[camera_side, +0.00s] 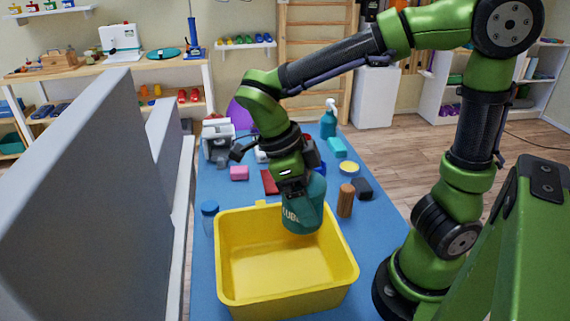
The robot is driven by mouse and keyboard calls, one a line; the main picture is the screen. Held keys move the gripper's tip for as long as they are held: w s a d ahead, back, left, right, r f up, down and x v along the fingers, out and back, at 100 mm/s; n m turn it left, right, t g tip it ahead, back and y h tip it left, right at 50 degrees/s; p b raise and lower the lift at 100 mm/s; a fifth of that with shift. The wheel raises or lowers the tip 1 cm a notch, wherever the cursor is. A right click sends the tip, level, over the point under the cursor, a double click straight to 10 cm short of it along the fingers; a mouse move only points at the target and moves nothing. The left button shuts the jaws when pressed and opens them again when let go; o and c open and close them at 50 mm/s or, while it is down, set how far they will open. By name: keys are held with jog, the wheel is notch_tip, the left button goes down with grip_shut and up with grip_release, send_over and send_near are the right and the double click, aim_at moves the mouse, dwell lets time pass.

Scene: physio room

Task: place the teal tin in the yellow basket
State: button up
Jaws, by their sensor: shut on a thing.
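The teal tin (303,212) is in my gripper (296,190), which is shut on it and points downward. The fingertips are partly hidden by the wrist and the tin.
On the blue table (372,246), a blue-capped bottle (209,218) stands left of the basket and a brown cylinder (345,201) right of the tin. A grey panel (70,210) rises at left.

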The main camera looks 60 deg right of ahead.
jog(key=shift+s, duration=0.35)
send_over(306, 271)
notch_tip(306, 271, down, 15)
jog(key=shift+f, duration=0.1)
dwell(0.3)
jog(key=o, duration=1.7)
jog(key=shift+o, duration=0.2)
